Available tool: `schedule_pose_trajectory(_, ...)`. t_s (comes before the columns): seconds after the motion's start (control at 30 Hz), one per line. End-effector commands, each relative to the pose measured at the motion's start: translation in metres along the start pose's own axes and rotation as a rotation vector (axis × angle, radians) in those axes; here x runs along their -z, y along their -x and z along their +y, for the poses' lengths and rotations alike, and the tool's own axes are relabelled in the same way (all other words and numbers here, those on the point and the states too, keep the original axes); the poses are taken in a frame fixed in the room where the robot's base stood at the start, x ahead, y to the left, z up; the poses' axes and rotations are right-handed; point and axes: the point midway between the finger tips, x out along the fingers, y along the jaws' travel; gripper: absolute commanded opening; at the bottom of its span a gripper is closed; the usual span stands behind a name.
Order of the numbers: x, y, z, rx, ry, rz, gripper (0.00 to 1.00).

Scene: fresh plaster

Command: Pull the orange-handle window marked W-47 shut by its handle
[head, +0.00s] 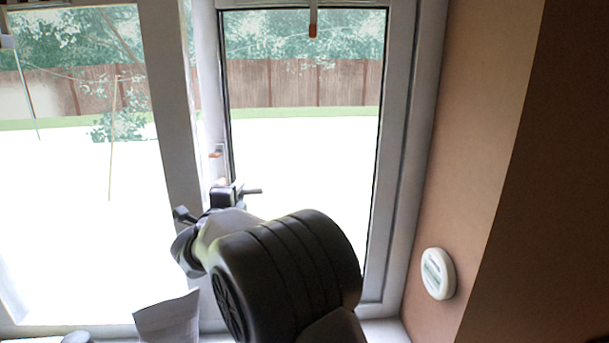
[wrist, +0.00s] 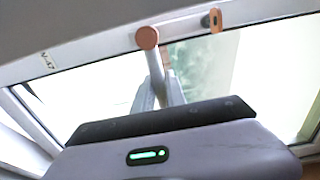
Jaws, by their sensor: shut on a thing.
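The window marked W-47 shows its white frame bar (wrist: 100,52) across the wrist view, with the small mark (wrist: 47,61) at the left. An orange round-ended handle (wrist: 147,38) stands on that bar. My gripper (wrist: 160,78) is shut on the handle, just below its orange end. In the head view my gripper (head: 226,193) is at the upright frame left of the right-hand pane (head: 300,160). The gripped handle is mostly hidden there. How far the window stands open cannot be told.
A small orange fitting (head: 215,154) is above my gripper on the upright; an orange-tipped piece (head: 312,30) hangs at the top. A white round device (head: 437,273) is on the right wall. A pale paper-like object (head: 168,318) stands at the sill's lower left.

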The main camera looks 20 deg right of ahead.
Motion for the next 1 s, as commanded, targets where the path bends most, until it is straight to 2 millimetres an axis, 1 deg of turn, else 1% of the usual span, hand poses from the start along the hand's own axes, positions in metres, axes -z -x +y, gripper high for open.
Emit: schedule_pose_trajectory(1.0,0.011,0.031,0.002,0.001,0.0,-0.078,0.0)
